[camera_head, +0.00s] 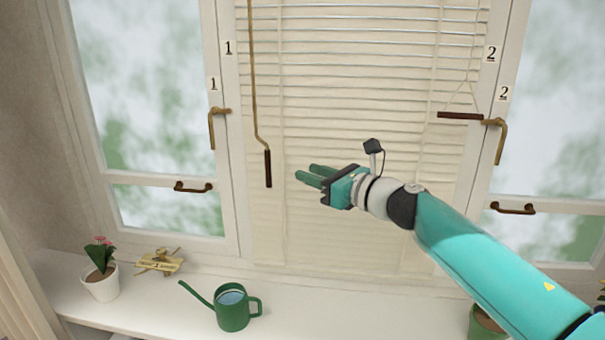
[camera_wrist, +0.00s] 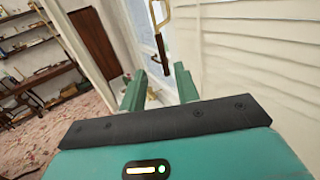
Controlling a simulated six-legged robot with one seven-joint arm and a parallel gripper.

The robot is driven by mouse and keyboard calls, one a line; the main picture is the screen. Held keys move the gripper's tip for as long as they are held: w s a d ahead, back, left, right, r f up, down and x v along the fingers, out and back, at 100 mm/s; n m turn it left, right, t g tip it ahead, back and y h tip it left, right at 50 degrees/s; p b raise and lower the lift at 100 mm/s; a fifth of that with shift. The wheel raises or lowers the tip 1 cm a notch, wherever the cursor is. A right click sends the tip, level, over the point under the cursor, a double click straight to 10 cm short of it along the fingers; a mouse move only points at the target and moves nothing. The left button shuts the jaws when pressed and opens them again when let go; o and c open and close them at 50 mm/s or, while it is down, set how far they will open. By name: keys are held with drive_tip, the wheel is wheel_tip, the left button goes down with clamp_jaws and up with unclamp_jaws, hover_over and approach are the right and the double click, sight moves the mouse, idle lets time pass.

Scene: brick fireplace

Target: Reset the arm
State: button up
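My arm reaches in from the lower right of the head view, in front of the closed white blinds (camera_head: 350,110). My gripper (camera_head: 305,173) points left, with its two green fingers apart and nothing between them. It is to the right of the dark handle of the blind's crank rod (camera_head: 268,168), with a visible gap in the picture. In the wrist view the fingers of my gripper (camera_wrist: 158,82) are spread, and the crank handle (camera_wrist: 162,52) appears beyond them; its distance is hard to tell.
Below on the white sill (camera_head: 150,318) stand a green watering can (camera_head: 233,314), a potted flower (camera_head: 101,270) and a small wooden item (camera_head: 160,262). Another pot (camera_head: 485,325) is at the lower right. Window handles (camera_head: 212,128) and (camera_head: 499,143) stick out either side of the blinds.

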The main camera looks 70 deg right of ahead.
idle(0.3)
drive_tip(key=w+a+r+m+h, duration=0.2)
drive_tip(key=w+a+r+m, duration=0.55)
drive_tip(key=r+m, duration=0.2)
drive_tip(key=w+a+f+m+g, duration=0.2)
drive_tip(key=w+a+f+m, duration=0.2)
drive_tip(key=w+a+m, duration=0.6)
drive_tip(key=s+a+f+m+g+y, duration=0.1)
drive_tip(key=a+f+m+g+y, duration=0.3)
drive_tip(key=a+f, duration=0.7)
drive_tip(key=s+a+f+m+g+y, duration=0.1)
drive_tip(key=a+f+m+g+y, duration=0.3)
drive_tip(key=a, duration=1.4)
wheel_tip(320, 180, down, 8)
drive_tip(key=m+g, duration=0.1)
drive_tip(key=m, duration=0.3)
drive_tip(key=shift+s+r, duration=0.25)
drive_tip(key=shift+d+m, duration=0.2)
drive_tip(key=shift+m, duration=0.15)
